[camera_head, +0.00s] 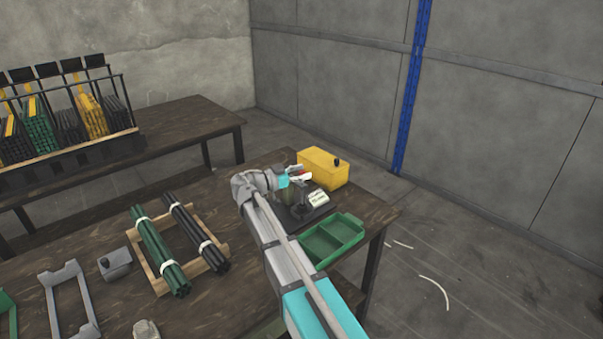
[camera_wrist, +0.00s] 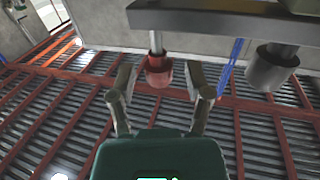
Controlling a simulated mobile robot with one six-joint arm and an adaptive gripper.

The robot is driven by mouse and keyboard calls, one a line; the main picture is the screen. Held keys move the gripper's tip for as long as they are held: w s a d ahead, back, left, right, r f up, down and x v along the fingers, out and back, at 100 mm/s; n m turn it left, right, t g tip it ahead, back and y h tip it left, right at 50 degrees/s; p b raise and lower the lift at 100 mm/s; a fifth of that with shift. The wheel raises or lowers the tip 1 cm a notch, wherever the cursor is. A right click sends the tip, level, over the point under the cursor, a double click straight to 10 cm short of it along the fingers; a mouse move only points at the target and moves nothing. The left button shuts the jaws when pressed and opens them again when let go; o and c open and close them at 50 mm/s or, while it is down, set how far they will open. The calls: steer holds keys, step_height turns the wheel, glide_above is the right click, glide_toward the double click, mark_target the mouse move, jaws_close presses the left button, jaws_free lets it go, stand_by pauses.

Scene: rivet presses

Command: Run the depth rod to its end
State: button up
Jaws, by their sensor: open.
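In the wrist view a thin metal rod (camera_wrist: 156,40) hangs from a grey bar and ends in a red knob (camera_wrist: 158,70); I take it to be the depth rod. My gripper (camera_wrist: 164,80) is open, one finger on each side of the red knob, with gaps on both sides. I cannot tell whether the knob is fully between the fingertips or just beyond them. In the head view my arm partly hides the press, whose dark base (camera_head: 296,222) stands on the wooden table. A small red part shows beside my gripper there.
A grey cylinder (camera_wrist: 271,72) hangs right of the knob in the wrist view. In the head view a yellow box (camera_head: 323,167) stands behind the press and a green tray (camera_head: 333,239) in front. Bundles of green rods (camera_head: 160,250) and black rods (camera_head: 196,233) lie left.

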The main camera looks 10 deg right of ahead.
steer(key=shift+a, duration=0.1)
steer(key=v, duration=1.1)
steer(key=shift+a, duration=0.4)
steer(key=shift+s, duration=0.15)
